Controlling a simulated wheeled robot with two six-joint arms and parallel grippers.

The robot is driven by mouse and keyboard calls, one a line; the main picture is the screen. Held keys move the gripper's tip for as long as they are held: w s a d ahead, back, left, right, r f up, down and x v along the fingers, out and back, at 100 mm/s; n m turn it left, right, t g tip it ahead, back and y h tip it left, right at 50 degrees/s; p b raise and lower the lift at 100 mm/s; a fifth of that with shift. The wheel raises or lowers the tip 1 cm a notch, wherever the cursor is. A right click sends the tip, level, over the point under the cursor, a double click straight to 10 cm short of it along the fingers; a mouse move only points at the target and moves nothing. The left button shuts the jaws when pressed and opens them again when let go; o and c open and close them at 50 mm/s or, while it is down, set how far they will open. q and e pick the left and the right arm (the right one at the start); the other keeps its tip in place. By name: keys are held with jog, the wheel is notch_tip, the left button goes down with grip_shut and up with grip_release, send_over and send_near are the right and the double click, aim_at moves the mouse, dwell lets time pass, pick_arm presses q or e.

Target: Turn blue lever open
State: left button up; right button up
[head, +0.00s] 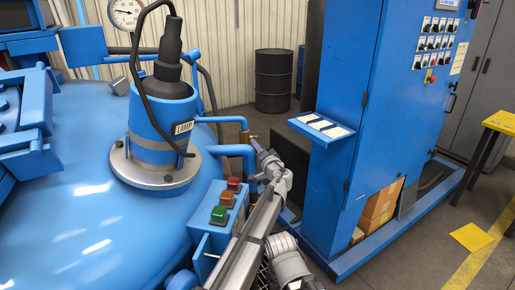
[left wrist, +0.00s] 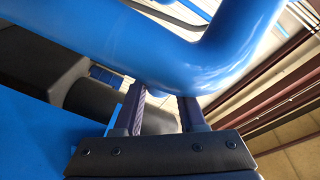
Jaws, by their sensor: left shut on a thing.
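My left gripper (head: 257,146) reaches in from the bottom of the head view to the blue pipes beside the furnace lid. A brass-coloured valve fitting (head: 246,136) sits at its fingertips, below the upper blue pipe (head: 222,119). The blue lever cannot be made out clearly at this spot. In the left wrist view, my two dark fingers (left wrist: 162,98) stand a little apart, and a thick curved blue pipe (left wrist: 205,55) crosses in front and hides their tips. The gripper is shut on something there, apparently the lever. My right gripper is not in view.
A blue button box (head: 224,210) with red, orange and green buttons stands close left of my arm. The lamp housing (head: 163,118) is on the blue lid. A blue control cabinet (head: 375,110) with a small shelf (head: 321,127) stands to the right. A black drum (head: 273,80) is behind.

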pick_arm(q)
grip_shut()
dwell(0.8)
